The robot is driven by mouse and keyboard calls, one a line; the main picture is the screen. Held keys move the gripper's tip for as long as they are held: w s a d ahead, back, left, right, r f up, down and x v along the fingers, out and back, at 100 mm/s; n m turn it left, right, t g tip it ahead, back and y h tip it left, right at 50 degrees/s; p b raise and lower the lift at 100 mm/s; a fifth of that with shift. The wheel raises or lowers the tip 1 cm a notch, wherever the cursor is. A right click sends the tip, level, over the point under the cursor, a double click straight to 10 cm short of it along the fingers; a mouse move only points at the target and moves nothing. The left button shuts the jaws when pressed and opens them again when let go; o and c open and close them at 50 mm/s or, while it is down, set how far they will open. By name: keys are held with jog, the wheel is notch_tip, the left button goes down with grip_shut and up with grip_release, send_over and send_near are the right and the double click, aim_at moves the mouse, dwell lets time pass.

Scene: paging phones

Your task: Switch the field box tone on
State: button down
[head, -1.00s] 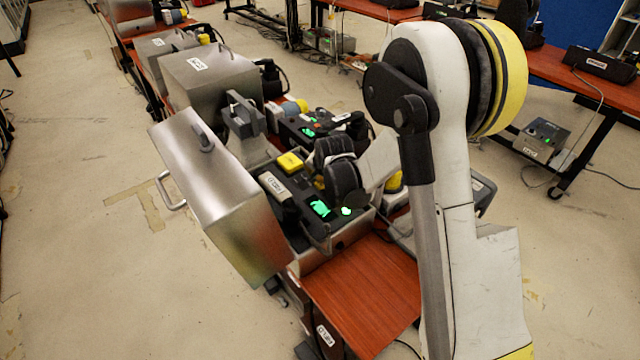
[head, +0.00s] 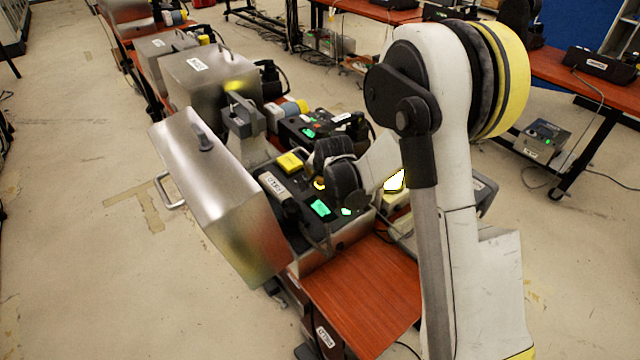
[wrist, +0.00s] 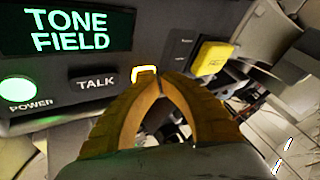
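The field box, with a FIELD label (head: 272,185) and a green-lit display (head: 320,207), stands open on the red table in the head view. In the wrist view its display (wrist: 72,32) reads TONE FIELD in green. A green POWER light (wrist: 19,91) and a TALK label (wrist: 95,83) sit below it. A small amber-lit button (wrist: 144,73) glows right of TALK. My gripper (wrist: 160,85) has its orange-tinted fingers together at the tips, just beside this button; whether they touch it I cannot tell. In the head view my gripper's fingertips are hidden.
A yellow block (wrist: 214,57) is on the panel's right side. The raised metal lid (head: 215,190) stands left of the box. Bare red tabletop (head: 365,290) lies in front. Another box (head: 300,128) stands behind.

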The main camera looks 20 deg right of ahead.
jog(key=shift+r, duration=0.2)
jog(key=shift+r+p, duration=1.9)
jog(key=shift+r, duration=1.1)
